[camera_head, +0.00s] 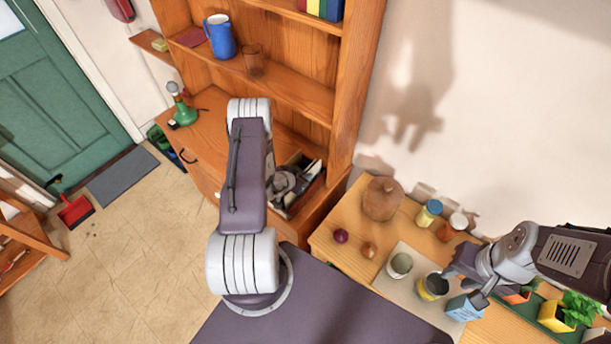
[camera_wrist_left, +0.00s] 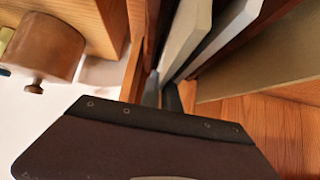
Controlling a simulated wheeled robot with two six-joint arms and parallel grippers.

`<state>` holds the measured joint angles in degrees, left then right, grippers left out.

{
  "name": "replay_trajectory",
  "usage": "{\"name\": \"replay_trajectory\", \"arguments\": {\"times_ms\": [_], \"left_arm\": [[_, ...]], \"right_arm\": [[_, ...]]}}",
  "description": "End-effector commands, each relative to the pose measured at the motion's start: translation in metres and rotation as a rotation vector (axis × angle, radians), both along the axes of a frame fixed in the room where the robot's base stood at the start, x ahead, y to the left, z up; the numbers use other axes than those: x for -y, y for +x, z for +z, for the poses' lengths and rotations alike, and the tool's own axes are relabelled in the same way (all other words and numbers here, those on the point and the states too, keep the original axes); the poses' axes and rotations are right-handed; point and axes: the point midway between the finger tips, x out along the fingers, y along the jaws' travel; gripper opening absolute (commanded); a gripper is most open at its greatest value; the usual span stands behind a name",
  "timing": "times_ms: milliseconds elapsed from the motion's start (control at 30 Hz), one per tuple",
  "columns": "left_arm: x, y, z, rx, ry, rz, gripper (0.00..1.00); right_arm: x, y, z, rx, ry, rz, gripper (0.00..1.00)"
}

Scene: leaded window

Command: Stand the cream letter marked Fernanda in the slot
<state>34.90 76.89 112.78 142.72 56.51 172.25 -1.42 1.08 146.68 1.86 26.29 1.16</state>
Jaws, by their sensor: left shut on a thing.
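My left gripper (camera_head: 285,185) reaches into a wooden compartment (camera_head: 316,197) at the dresser's right end, partly hidden behind my arm. In the left wrist view its fingers (camera_wrist_left: 163,95) are shut on the lower end of a cream, flat, upright piece (camera_wrist_left: 184,35), which looks like the letter. No name is readable on it. A second pale flat piece (camera_wrist_left: 232,28) stands just right of it, with dark upright boards around them. I cannot tell which gap is the slot. My right gripper (camera_head: 462,286) appears open, above a light blue container (camera_head: 464,308).
The dresser shelf above holds a blue jug (camera_head: 220,36) and a glass (camera_head: 254,61). A green-based object (camera_head: 183,112) stands on the dresser top. The side table at right carries a brown pot (camera_head: 382,199), jars, onions and cups.

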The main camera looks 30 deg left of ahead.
Motion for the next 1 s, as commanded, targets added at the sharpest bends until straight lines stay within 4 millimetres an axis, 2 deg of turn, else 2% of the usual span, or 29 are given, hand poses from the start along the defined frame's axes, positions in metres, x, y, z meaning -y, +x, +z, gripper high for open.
{"name": "replay_trajectory", "arguments": {"times_ms": [133,233,267,633,767,1000], "left_arm": [[0.000,0.000,0.001,0.000,0.000,0.000,0.00],[0.000,0.000,0.001,0.000,0.000,0.000,0.28],[0.000,0.000,0.001,0.000,0.000,0.000,0.31],[-0.001,-0.003,0.003,0.000,0.000,0.001,0.31],[-0.003,-0.016,0.012,-0.001,0.001,0.004,0.31],[-0.007,-0.049,0.041,0.000,0.001,0.004,0.31]], "right_arm": [[0.000,0.000,0.001,0.000,0.000,0.000,0.31],[0.000,0.000,0.001,0.000,0.000,0.000,0.31],[0.000,0.000,0.001,0.000,0.000,0.000,0.31],[0.000,0.000,-0.001,0.000,0.000,0.000,0.31],[0.000,0.000,-0.008,0.000,0.000,0.000,0.31],[0.000,0.000,-0.020,0.000,0.000,0.000,0.31]]}}
